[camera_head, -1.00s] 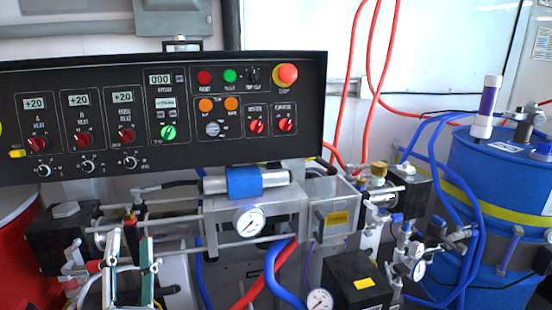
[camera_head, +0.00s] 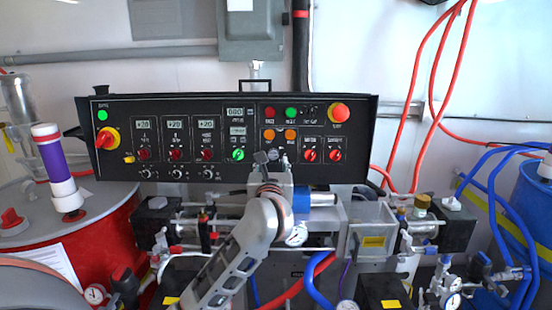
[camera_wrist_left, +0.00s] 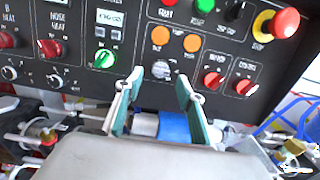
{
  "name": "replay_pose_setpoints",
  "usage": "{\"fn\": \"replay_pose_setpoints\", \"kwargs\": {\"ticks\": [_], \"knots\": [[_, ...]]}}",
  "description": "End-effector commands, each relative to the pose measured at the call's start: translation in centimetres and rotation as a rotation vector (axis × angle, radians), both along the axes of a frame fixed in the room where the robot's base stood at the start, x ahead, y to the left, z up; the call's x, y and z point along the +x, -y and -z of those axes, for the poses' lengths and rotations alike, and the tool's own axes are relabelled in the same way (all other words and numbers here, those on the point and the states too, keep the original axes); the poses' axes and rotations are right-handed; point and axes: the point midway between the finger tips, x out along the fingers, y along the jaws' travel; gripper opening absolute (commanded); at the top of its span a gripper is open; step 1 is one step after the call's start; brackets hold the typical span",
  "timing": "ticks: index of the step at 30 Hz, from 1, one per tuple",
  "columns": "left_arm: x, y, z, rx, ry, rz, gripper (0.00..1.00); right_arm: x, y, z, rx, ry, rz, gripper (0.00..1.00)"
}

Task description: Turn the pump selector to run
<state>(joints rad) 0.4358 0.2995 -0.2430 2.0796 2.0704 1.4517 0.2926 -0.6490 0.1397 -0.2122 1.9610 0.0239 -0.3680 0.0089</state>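The black control panel (camera_head: 222,185) stands upright across the middle of the head view. Its grey round knob, which looks like the pump selector (camera_wrist_left: 160,69), sits below two orange lights in the left wrist view. Its label is too small to read. In the head view the knob (camera_head: 273,154) is partly hidden by my gripper. My left gripper (camera_head: 267,157) is in front of the panel at the knob. In the left wrist view its two teal-padded fingers (camera_wrist_left: 159,84) are apart, one to each side below the knob, with nothing between them. My right gripper is not in view.
Red knobs (camera_wrist_left: 213,81) sit right of the grey knob, and a green knob (camera_wrist_left: 104,59) sits left. A red emergency button (camera_head: 340,112) is at upper right. Below the panel are a blue-banded cylinder (camera_head: 322,199), gauges and hoses. Drums stand at both sides.

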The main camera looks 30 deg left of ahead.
Motion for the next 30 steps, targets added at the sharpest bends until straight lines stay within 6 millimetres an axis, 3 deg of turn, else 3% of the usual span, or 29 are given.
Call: {"fn": "replay_pose_setpoints", "kwargs": {"ticks": [7, 18, 23, 30], "knots": [[2.6, -1.6, -0.1, 0.003, 0.001, -0.001, 0.38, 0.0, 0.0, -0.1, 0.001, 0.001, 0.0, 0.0], [3.1, -2.0, -0.1, 0.002, 0.001, 0.0, 0.38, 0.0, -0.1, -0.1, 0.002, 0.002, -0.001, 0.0], [3.1, -1.9, -0.1, 0.002, 0.001, 0.0, 0.0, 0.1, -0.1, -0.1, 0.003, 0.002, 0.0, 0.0], [3.1, -1.9, -0.1, 0.008, -0.002, 0.001, 0.0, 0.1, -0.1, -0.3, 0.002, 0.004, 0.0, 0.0]]}}
